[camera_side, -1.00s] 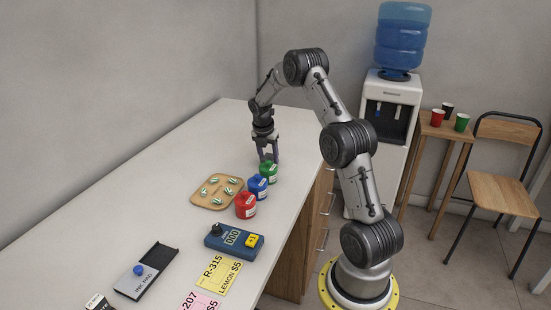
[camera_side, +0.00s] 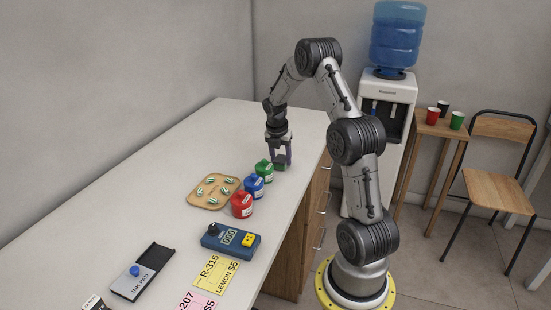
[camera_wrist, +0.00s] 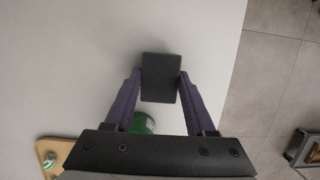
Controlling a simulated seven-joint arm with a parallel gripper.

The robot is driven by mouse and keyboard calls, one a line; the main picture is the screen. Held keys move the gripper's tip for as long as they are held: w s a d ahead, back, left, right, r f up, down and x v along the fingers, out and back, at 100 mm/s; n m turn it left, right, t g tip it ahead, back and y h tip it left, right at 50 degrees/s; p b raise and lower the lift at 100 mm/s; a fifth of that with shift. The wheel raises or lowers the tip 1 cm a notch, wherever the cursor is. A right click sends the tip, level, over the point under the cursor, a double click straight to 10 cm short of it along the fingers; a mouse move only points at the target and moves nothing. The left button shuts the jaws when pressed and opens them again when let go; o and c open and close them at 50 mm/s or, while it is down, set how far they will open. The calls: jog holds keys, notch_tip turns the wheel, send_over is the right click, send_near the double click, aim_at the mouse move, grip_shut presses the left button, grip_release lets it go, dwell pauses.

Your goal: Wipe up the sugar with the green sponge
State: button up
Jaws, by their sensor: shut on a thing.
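My gripper (camera_side: 281,160) points down over the far right part of the counter, behind the green jar, shut on the green sponge (camera_side: 280,167). In the side view a green strip of the sponge shows between and below the fingers. In the wrist view the sponge (camera_wrist: 160,78) is a dark grey block with a fingertip against each side. It is low over the white counter (camera_side: 200,140); I cannot tell if it touches. I can make out no sugar on the white surface in either view.
Green (camera_side: 264,170), blue (camera_side: 253,186) and red (camera_side: 241,205) jars stand in a row in front of my gripper. A wooden tray (camera_side: 194,196) with several small striped items lies left of them. The counter's right edge is close to my gripper; free room lies to the left.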

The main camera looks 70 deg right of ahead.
jog(key=shift+w+r, duration=0.1)
jog(key=shift+r, duration=3.7)
